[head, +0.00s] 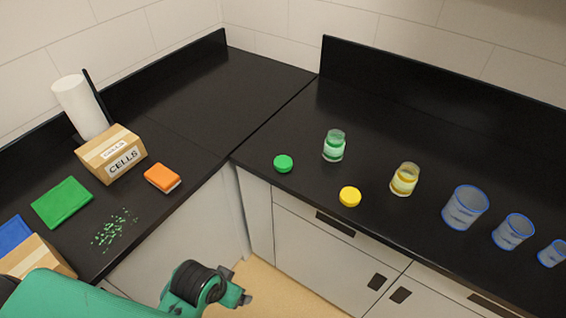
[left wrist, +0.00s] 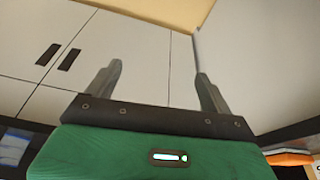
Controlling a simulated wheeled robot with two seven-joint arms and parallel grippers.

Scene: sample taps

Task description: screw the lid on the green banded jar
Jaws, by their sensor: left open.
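The green banded jar (head: 334,146) stands upright on the black counter at the right, with no lid on it. A green lid (head: 283,163) lies on the counter to the left of the jar and nearer the front edge. My left gripper (head: 243,298) is low at the bottom of the head view, in front of the cabinets and well away from jar and lid. In the left wrist view the left gripper (left wrist: 157,85) has its two fingers apart with nothing between them. My right gripper is in neither view.
A yellow banded jar (head: 405,179), a yellow lid (head: 350,196) and blue-rimmed beakers (head: 466,208) stand to the right. The counter behind the jars is clear.

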